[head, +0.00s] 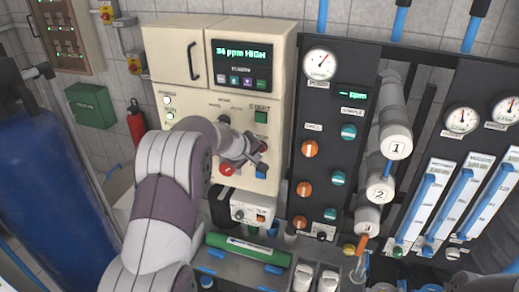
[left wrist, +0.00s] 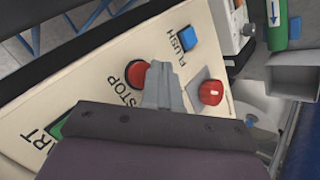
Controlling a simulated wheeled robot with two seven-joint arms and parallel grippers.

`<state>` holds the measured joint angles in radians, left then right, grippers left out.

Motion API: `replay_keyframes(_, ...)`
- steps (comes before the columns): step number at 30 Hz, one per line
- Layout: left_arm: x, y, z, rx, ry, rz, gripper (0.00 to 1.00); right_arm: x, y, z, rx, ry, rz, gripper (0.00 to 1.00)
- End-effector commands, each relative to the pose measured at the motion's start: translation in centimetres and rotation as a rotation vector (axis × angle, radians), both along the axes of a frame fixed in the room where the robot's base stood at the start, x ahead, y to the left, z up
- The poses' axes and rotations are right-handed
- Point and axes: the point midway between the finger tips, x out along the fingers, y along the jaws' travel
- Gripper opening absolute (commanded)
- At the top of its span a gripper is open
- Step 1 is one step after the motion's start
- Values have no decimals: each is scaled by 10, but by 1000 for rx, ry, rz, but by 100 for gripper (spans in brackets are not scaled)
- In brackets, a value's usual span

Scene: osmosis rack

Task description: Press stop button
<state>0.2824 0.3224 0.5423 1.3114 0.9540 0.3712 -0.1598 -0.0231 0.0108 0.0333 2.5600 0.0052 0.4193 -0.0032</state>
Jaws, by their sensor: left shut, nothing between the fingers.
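The stop button is a round red button (left wrist: 137,73) beside the STOP label on a cream panel in the left wrist view. My left gripper (left wrist: 158,68) is shut and empty. Its fingertips are at the button's right edge and cover a little of it; I cannot tell if they touch it. In the head view the left gripper (head: 257,160) is at the cream cabinet's (head: 286,100) lower right front, below the green START button (head: 261,117), and the stop button is mostly hidden there. My right gripper is not in view.
A blue FLUSH button (left wrist: 187,38) and a red knob (left wrist: 210,92) are close to the fingers. A display (head: 241,65) on the cabinet reads "34 ppm HIGH". A dark panel with orange and teal knobs (head: 309,148) stands to the right. A blue tank (head: 50,175) is at left.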

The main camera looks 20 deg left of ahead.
Motion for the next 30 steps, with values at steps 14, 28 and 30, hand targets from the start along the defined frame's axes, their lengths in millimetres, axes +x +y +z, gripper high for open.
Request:
replay_keyframes(14,6,0,1,0,0,0,0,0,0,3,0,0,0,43)
replay_keyframes(28,9,0,0,0,0,0,0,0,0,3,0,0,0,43)
replay_keyframes(30,10,1,1,0,0,0,0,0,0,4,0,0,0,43)
